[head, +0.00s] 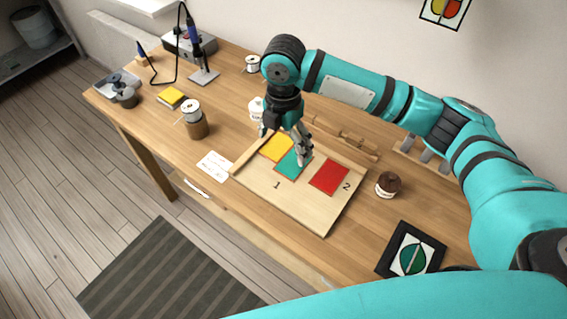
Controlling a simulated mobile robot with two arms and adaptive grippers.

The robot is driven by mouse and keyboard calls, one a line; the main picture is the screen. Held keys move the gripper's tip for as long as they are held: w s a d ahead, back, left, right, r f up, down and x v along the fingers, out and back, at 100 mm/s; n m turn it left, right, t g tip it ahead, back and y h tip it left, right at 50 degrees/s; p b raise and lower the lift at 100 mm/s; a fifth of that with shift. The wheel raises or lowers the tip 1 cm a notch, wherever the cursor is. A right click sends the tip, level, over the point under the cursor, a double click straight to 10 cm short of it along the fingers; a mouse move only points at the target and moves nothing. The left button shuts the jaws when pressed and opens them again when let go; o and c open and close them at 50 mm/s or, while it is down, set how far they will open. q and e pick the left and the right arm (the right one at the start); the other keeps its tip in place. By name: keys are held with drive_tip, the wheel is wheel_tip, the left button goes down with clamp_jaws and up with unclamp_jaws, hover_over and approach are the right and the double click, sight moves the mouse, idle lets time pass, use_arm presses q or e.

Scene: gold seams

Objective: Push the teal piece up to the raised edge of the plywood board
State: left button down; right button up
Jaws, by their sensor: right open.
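The teal piece (290,166) is a flat rectangle lying on the plywood board (262,191), next to the yellow piece (277,147) and apart from the red piece (329,177). The board has a raised edge (248,153) along its left side and another along its back. My right gripper (287,145) is open, pointing down over the board beside the yellow and teal pieces. One finger is over the teal piece's right end and hides part of it; I cannot tell whether it touches. My left gripper is not in view.
A white card (215,166) lies left of the board. A brown jar (196,124) and a soldering station (190,46) stand farther left. A dark brown pot (388,184) and a black-framed leaf picture (411,251) are at the right. A wooden rack lies behind the board.

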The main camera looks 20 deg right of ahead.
sight(284, 175)
wheel_tip(284, 175, down, 10)
drive_tip(key=shift+f+p, duration=0.2)
drive_tip(key=shift+p, duration=0.35)
drive_tip(key=shift+f, duration=0.3)
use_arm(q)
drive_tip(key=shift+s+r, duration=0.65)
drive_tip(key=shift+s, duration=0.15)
use_arm(e)
drive_tip(key=shift+f, duration=0.2)
drive_tip(key=c, duration=1.3)
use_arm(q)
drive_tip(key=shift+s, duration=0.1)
use_arm(e)
drive_tip(key=shift+c, duration=0.2)
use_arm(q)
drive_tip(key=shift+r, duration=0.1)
use_arm(e)
drive_tip(key=shift+r, duration=0.1)
